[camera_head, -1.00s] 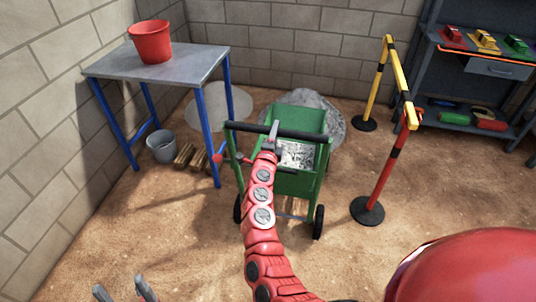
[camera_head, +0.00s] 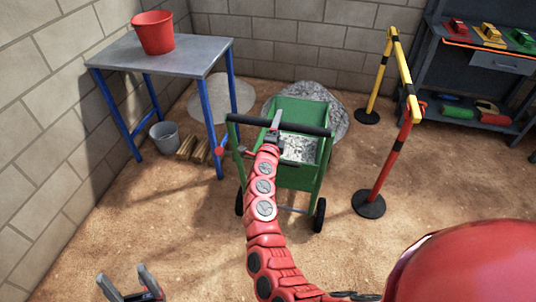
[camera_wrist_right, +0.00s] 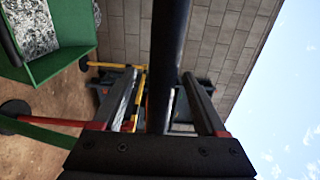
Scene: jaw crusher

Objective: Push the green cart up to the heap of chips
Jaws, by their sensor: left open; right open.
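The green cart (camera_head: 303,177) stands upright on its wheels in the middle of the head view, with grey chips (camera_head: 300,149) in its tray. Its black handle bar (camera_head: 305,130) runs across the near side. The grey heap of chips (camera_head: 338,115) lies on the floor just behind the cart, partly hidden by it. My right gripper (camera_head: 272,136) is at the handle bar. In the right wrist view the bar (camera_wrist_right: 168,60) passes between the open fingers. My left gripper (camera_head: 128,284) is open and empty at the lower left, away from the cart.
A blue-legged table (camera_head: 175,56) with a red bucket (camera_head: 153,33) stands to the left. A grey bucket (camera_head: 165,136) and wood pieces (camera_head: 192,149) lie beneath it. A yellow-and-red barrier (camera_head: 392,160) stands right of the cart, before a shelf (camera_head: 485,80). The near floor is mostly open.

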